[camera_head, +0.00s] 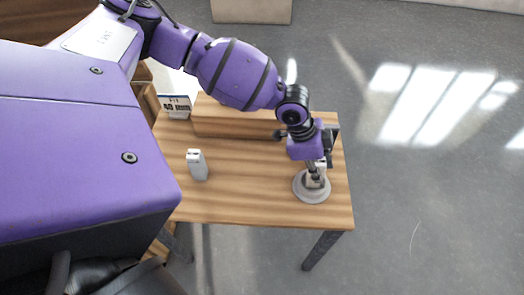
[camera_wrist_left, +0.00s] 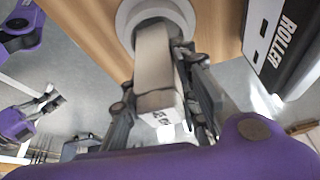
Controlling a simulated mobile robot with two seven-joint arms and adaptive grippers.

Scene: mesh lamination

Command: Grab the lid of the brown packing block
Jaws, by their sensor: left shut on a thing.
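My left gripper (camera_head: 320,170) reaches down over the front right part of the table. In the left wrist view its fingers (camera_wrist_left: 165,105) are on both sides of a grey-brown block (camera_wrist_left: 154,60) with a white, printed end, and are shut on it. I take this for the brown packing block; the seam of its lid cannot be made out. The block stands on a round pale disc (camera_head: 311,197). A dark gripper-like part on a purple arm (camera_wrist_left: 50,102), seemingly my right gripper, shows small at the left of the wrist view; its fingers are unclear.
A light grey block (camera_head: 197,165) stands on the wooden table (camera_head: 245,200) to the left. A long brown box or ledge (camera_head: 235,124) runs along the back, with a small printed box (camera_head: 176,106) at its left. A black ROLLER box (camera_wrist_left: 284,40) is beside my gripper.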

